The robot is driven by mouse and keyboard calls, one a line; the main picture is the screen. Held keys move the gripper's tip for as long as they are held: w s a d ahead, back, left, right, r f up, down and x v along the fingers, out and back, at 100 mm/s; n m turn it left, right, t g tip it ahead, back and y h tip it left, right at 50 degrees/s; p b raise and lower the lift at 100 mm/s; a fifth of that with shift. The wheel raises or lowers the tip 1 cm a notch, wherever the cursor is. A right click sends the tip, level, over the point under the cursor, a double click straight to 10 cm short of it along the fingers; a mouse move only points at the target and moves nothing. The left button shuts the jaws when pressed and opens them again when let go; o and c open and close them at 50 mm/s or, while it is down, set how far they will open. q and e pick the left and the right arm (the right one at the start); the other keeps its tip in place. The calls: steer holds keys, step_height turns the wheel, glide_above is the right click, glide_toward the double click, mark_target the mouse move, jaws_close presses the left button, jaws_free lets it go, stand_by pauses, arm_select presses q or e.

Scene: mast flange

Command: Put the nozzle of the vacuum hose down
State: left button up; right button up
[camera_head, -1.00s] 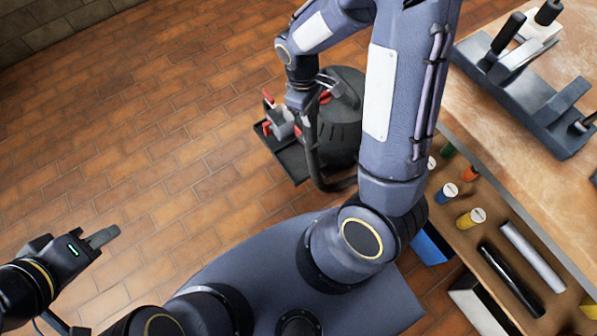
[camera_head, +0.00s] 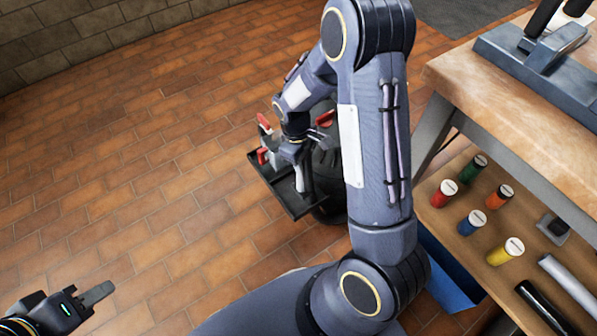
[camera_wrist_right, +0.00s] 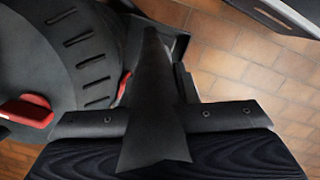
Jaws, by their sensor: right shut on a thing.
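My right gripper (camera_head: 293,154) points down beside the dark vacuum (camera_head: 327,178), over the black tray (camera_head: 270,184) at its side. In the right wrist view its two fingers (camera_wrist_right: 158,118) are shut on the black nozzle (camera_wrist_right: 153,105), which lies between them. The nozzle's far end points toward the tray's dark edge (camera_wrist_right: 180,45). I cannot tell whether the nozzle touches the tray. My arm hides much of the vacuum. My left gripper (camera_head: 97,293) is at the lower left, away from everything; its fingers are seen edge-on.
A wooden workbench (camera_head: 480,82) stands on the right, with several coloured cans on its lower shelf (camera_head: 462,205). A blue box (camera_head: 446,270) is below the shelf. Red-handled items (camera_head: 265,125) sit at the tray's far side. The brick floor on the left is clear.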

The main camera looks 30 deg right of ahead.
steer(key=w+f+b, duration=0.2)
steer(key=w+f, duration=0.1)
steer(key=f, duration=0.4)
steer(key=shift+w+d+f, duration=0.2)
steer(key=shift+w+d, duration=0.1)
steer(key=shift+d, duration=0.05)
steer(key=shift+f+b, duration=0.2)
steer(key=shift+b, duration=0.15)
steer(key=o, duration=1)
steer(key=shift+r, duration=0.1)
